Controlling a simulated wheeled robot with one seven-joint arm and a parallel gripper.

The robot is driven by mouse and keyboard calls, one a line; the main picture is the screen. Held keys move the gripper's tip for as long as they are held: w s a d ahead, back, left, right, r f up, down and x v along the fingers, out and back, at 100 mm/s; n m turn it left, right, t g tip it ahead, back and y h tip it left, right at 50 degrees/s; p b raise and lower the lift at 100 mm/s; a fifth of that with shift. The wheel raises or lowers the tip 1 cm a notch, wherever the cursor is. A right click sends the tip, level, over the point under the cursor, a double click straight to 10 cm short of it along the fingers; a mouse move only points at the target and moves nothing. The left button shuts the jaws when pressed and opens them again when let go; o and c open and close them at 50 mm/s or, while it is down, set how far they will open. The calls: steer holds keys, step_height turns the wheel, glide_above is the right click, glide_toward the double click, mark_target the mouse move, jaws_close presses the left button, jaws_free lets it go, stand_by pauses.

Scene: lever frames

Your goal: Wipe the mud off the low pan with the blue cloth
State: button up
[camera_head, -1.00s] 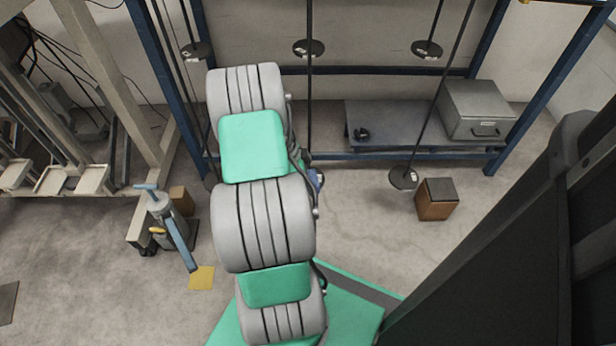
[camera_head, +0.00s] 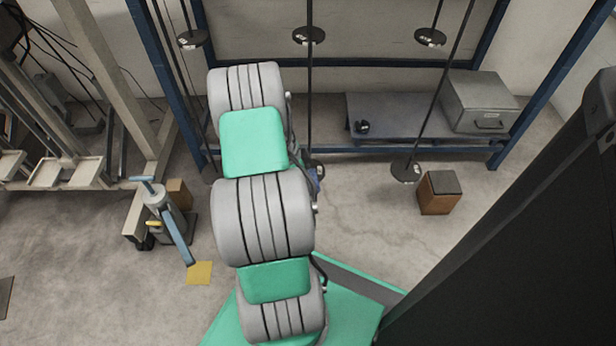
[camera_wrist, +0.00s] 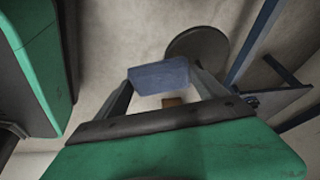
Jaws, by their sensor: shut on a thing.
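The low pan (camera_head: 406,172) is a dark round disc hanging on a long rod, lower than the other discs, right of my arm in the head view. In the wrist view a dark round disc (camera_wrist: 190,44), which looks like this pan, shows just beyond the cloth. I cannot make out mud on it. The blue cloth (camera_wrist: 160,72), a folded pad, is held between the fingertips of my gripper (camera_wrist: 161,80), which is shut on it. I cannot tell whether cloth and disc touch. In the head view my arm hides most of the gripper.
Several other discs (camera_head: 309,35) hang from rods in the blue frame. A brown box (camera_head: 439,193) stands on the floor near the low pan. A grey bench (camera_head: 390,135) with a metal case (camera_head: 480,103) is behind. A blue-handled jack (camera_head: 165,215) stands at left.

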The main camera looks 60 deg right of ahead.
steer(key=shift+f+b, duration=0.6)
steer(key=shift+f, duration=0.25)
stand_by(1.1)
steer(key=shift+s, duration=0.1)
steer(key=shift+s+d+r, duration=0.1)
steer(key=shift+s+d, duration=0.25)
steer(key=shift+s, duration=0.2)
steer(key=shift+w+a, duration=0.35)
steer(key=shift+w, duration=0.3)
steer(key=shift+w+a, duration=0.3)
steer(key=shift+w, duration=0.3)
steer(key=shift+s, duration=0.15)
steer(key=shift+s+d, duration=0.3)
steer(key=shift+s, duration=0.25)
steer(key=shift+s+d, duration=0.3)
steer(key=shift+s, duration=0.25)
steer(key=shift+w+a, duration=0.1)
